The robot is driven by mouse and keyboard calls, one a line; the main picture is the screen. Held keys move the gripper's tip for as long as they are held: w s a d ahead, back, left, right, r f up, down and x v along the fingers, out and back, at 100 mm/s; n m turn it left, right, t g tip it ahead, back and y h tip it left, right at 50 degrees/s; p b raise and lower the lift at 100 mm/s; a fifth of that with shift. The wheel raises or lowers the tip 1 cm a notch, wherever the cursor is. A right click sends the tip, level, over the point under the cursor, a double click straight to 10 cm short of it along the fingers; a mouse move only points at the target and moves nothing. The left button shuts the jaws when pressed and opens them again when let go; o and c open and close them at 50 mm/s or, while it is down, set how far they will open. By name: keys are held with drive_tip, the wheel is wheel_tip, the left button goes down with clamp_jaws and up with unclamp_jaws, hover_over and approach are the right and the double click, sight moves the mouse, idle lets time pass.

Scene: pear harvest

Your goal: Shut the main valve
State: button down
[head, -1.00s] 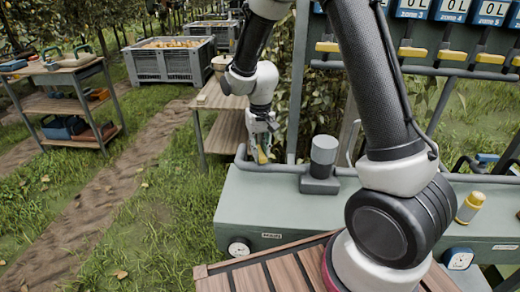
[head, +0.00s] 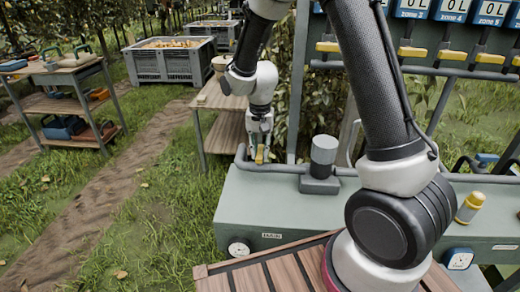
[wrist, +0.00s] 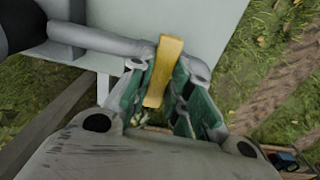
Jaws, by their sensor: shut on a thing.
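The main valve's yellow lever (head: 259,155) is at the left end of the grey pipe along the green bench. It also shows in the wrist view (wrist: 163,72), between the green-lined fingers, and crosses over the end of the pipe (wrist: 105,38). My gripper (head: 260,147) is shut on the lever, with a finger on either side of it; the wrist view (wrist: 160,78) shows this from close up. The valve's body under the lever is mostly hidden by the gripper and the pipe.
A grey cylinder on a block (head: 322,165) stands on the green bench (head: 275,205) just right of the valve. A wooden shelf (head: 222,130) stands behind the gripper. A panel of yellow-handled zone valves (head: 412,51) is at the upper right. Grass lies open to the left.

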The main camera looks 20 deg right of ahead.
sight(260, 151)
drive_tip(key=c, duration=1.3)
unclamp_jaws()
wheel_tip(260, 151, up, 12)
